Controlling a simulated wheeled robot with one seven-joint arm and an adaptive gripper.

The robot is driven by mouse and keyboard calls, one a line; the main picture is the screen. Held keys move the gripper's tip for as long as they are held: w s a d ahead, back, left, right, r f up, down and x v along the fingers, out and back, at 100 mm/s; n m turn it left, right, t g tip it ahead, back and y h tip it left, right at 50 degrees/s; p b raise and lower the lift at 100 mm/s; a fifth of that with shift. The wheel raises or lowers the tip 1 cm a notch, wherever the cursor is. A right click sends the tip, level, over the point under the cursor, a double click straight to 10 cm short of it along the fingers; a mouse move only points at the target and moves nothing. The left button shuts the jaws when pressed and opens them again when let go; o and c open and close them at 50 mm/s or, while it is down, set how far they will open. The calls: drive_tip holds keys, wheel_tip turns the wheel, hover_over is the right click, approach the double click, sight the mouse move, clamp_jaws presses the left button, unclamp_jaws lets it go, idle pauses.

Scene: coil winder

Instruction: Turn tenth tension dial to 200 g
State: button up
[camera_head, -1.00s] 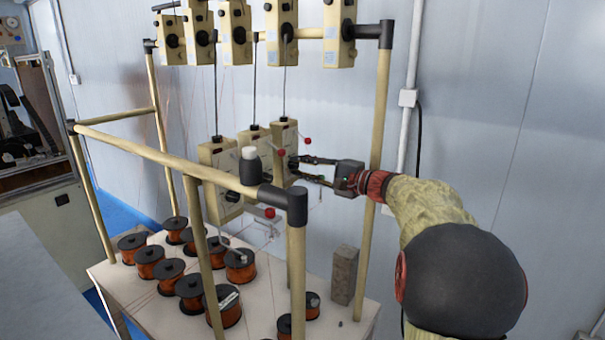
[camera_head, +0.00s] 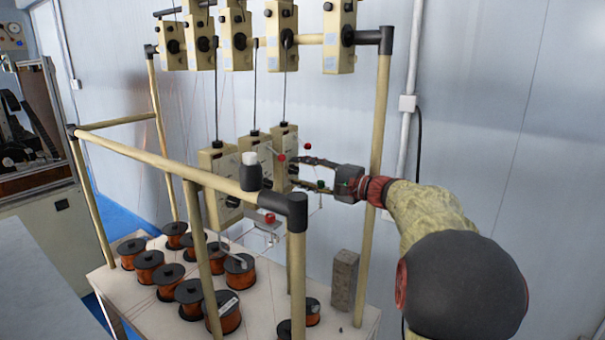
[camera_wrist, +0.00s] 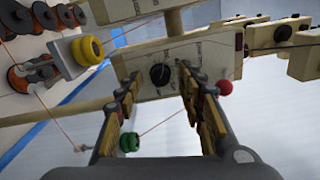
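The nearest cream tension box (camera_head: 283,140) of the lower row hangs in the frame and carries a black round dial (camera_wrist: 160,75) on its printed face. Whether this is the tenth dial cannot be told, and its scale is too small to read. My gripper (camera_head: 297,171) is in front of this box from the right. In the wrist view my gripper (camera_wrist: 157,80) has its two fingers apart, with the dial showing between and beyond the tips. I see no contact with the dial. In the head view the fingers partly hide the box's face.
A red ball (camera_wrist: 224,87) is right of the dial, and a green knob (camera_wrist: 129,142) is near the left finger. Beige frame posts (camera_head: 376,130) stand close to my arm. Copper wire spools (camera_head: 222,310) and a grey block (camera_head: 343,279) stand on the table below.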

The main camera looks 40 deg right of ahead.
drive_tip(key=v, duration=1.2)
idle(0.4)
